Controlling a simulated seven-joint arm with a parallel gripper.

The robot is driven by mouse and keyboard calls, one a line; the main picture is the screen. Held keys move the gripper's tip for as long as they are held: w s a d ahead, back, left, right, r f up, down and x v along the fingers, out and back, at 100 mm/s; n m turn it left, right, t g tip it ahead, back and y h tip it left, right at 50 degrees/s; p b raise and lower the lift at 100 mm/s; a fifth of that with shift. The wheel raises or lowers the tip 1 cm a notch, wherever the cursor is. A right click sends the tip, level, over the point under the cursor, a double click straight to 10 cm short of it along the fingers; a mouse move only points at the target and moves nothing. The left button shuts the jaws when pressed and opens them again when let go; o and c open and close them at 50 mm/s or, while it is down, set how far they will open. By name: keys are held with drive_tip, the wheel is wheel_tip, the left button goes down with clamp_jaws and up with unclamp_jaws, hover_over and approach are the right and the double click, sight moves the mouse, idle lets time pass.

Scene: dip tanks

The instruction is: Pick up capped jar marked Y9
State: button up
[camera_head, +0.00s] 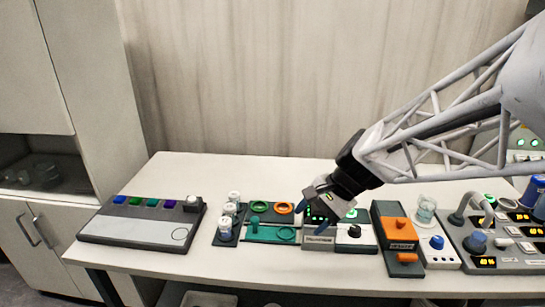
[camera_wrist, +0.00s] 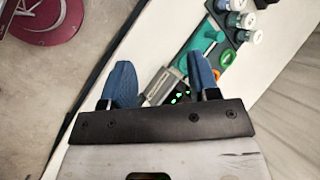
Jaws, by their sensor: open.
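Several white-capped jars stand in a dark rack (camera_head: 222,240) left of the green tray; the front jar (camera_head: 225,223), middle jar (camera_head: 229,209) and back jar (camera_head: 234,196) show in the head view. The same group, including one jar (camera_wrist: 246,20), shows at the top right of the wrist view. The markings are too small to read, so I cannot tell which jar is Y9. My gripper (camera_head: 318,214) is open and empty, above the table and right of the jars. Its blue fingers stand wide apart in the wrist view (camera_wrist: 162,84).
A green tray (camera_head: 272,233) with green and orange rings lies between jars and gripper. A small display device (camera_head: 318,243) sits below my gripper. An orange-topped block (camera_head: 398,232), a glass beaker (camera_head: 425,211) and a control station stand right. A panel with coloured buttons (camera_head: 130,222) lies left.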

drive_tip(key=w+a+f+m+y, duration=0.4)
drive_tip(key=w+a+f+m, duration=0.15)
drive_tip(key=w+a, duration=0.55)
drive_tip(key=m+y, duration=0.3)
drive_tip(key=m, duration=0.3)
approach(232, 206)
drive_tip(key=x, duration=0.3)
drive_tip(key=shift+s+a+n, duration=0.1)
drive_tip(key=shift+s+n, duration=0.1)
drive_tip(key=shift+n, duration=0.05)
drive_tip(key=shift+x, duration=1.25)
drive_tip(key=shift+a, duration=0.1)
drive_tip(key=shift+x, duration=2.5)
drive_tip(key=shift+w+f, duration=0.1)
drive_tip(key=c, duration=0.7)
